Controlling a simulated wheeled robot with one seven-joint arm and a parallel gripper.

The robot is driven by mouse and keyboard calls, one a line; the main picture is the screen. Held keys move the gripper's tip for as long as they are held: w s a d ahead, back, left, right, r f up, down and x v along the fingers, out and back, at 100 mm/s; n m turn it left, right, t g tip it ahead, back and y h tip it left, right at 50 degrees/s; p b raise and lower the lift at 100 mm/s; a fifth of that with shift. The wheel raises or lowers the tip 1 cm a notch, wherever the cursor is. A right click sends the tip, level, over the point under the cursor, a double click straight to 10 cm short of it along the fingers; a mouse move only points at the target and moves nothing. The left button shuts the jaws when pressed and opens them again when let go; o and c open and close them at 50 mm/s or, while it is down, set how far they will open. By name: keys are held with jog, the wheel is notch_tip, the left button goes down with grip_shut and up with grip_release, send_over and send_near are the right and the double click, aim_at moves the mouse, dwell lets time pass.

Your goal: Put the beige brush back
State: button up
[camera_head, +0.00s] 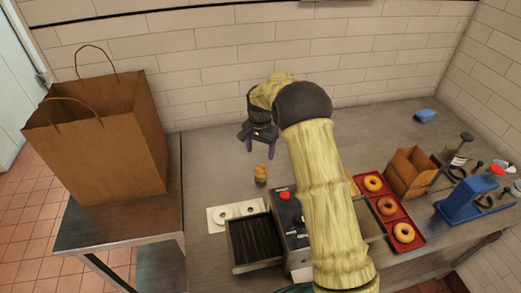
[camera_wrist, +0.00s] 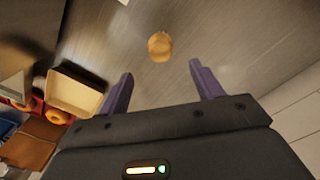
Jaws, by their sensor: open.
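A small beige-tan object (camera_head: 260,175), probably the beige brush, stands on the grey metal counter in the head view. Its lower part looks darker there. In the wrist view the same object (camera_wrist: 160,46) shows from above, just beyond the fingertips and roughly centred between them. My gripper (camera_head: 262,147) is open and empty, with its purple fingers above and behind the object in the head view. In the wrist view my gripper (camera_wrist: 160,73) has its fingers wide apart, and neither touches the object.
A grey machine with a red button (camera_head: 284,196) and a dark open tray (camera_head: 252,243) stand in front. White rings lie on a pale board (camera_head: 217,224). A red tray (camera_head: 385,215) holds bagels.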

jog(key=s+d+r+n, duration=0.1)
jog(key=s+d+r, duration=0.2)
jog(key=s, duration=0.4)
jog(key=s+d+r+n+t, duration=0.1)
jog(key=s+d+r, duration=0.2)
jog(key=s, duration=0.4)
jog(key=s+d+r+n+t, duration=0.1)
jog(key=s+d+r+n, duration=0.1)
jog(key=s+d, duration=0.3)
jog(key=shift+s+d+r, duration=0.1)
jog(key=shift+s+r, duration=0.2)
jog(key=shift+s, duration=0.25)
jog(key=shift+s+d+r, duration=0.1)
jog(key=shift+s+r, duration=0.15)
jog(key=shift+s, duration=0.25)
jog(key=shift+n+t, duration=0.3)
jog(key=shift+n, duration=0.5)
jog(key=s, duration=0.3)
jog(key=s+d, duration=0.1)
jog(key=s, duration=0.4)
jog(key=shift+s+d, duration=0.35)
jog(key=shift+s, duration=0.05)
jog(key=shift+f, duration=0.1)
